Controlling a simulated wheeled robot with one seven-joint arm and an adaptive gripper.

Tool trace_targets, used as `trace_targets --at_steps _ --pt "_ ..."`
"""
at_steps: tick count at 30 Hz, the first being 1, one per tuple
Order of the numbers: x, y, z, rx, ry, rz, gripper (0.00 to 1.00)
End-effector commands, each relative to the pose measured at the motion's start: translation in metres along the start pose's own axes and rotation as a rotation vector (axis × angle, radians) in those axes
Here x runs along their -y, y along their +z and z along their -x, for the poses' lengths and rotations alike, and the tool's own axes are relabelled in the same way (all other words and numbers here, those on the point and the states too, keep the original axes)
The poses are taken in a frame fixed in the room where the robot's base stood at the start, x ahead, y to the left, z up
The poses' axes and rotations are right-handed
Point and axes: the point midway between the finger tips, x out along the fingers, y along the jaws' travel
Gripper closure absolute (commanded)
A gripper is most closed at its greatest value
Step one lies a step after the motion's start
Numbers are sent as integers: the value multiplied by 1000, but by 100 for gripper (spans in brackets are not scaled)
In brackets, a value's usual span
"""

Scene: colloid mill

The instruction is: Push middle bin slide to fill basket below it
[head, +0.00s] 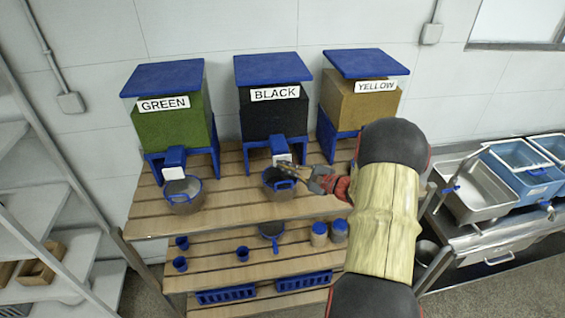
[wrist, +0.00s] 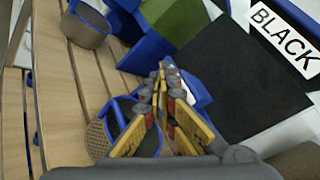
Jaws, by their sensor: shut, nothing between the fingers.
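The middle bin, labelled BLACK (head: 272,110), stands on the wooden rack between the GREEN and YELLOW bins. Its blue slide with a white front (head: 281,155) sticks out below the bin. A basket (head: 277,186) with a blue rim and handle sits under that slide. My gripper (head: 284,170) is shut and empty, over the basket and near the slide's front. In the wrist view, my gripper (wrist: 160,75) points at the blue slide (wrist: 192,90), and the basket (wrist: 104,132) is partly hidden behind the fingers. I cannot tell whether the fingertips touch the slide.
The GREEN bin (head: 172,115) has its own slide and basket (head: 184,194) to the left. The YELLOW bin (head: 360,98) is at the right, partly behind my arm. Cups and jars stand on the lower shelf. A metal sink (head: 475,190) is at the right.

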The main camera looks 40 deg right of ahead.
Motion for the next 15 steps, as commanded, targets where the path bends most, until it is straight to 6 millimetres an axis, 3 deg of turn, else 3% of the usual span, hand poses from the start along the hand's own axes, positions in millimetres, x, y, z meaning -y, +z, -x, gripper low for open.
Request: trace_targets --at_steps 15 --pt "3 -3 -4 0 0 1 100"
